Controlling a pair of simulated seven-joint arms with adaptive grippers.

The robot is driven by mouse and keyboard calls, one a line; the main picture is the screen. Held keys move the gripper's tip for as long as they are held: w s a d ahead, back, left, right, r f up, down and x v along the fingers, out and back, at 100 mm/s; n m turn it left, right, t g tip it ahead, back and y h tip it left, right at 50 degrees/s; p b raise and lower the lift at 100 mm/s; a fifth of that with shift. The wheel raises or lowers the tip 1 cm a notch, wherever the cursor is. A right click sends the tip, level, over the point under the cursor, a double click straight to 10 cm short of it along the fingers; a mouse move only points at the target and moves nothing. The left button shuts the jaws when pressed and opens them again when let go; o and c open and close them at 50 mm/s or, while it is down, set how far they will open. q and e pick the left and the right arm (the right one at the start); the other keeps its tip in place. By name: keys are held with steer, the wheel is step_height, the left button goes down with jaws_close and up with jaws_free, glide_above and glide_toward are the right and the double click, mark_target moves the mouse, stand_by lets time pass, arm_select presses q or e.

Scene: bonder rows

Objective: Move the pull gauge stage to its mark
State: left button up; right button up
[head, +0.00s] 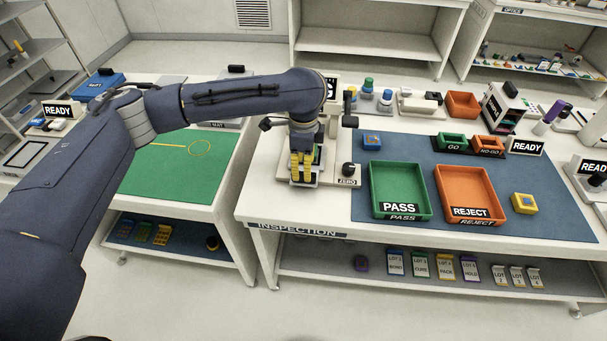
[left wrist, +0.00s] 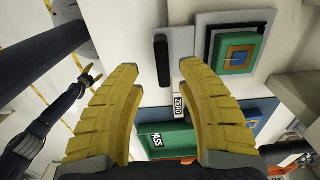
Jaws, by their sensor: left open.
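The pull gauge (head: 325,178) is a white bench device with a ZERO label and a black knob near the table's front left. Its stage seems to be the grey plate with nested green, blue and orange squares (left wrist: 210,40) in the left wrist view; in the head view my gripper mostly hides it. My left gripper (head: 301,180) points down over the device, yellow fingers apart and empty. In the left wrist view a black bar (left wrist: 161,62) shows beyond the gap between the fingers (left wrist: 160,95). My right gripper (left wrist: 91,75) shows small there, its opening unclear. I cannot identify the mark.
A green PASS bin (head: 374,190) and an orange REJECT bin (head: 441,190) stand right of the device on a blue mat (head: 560,215). A green mat (head: 150,180) with a yellow circle lies on the left table. A gap separates the tables.

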arm_select(q)
step_height(320, 180, up, 7)
stand_by(0.4)
stand_by(0.4)
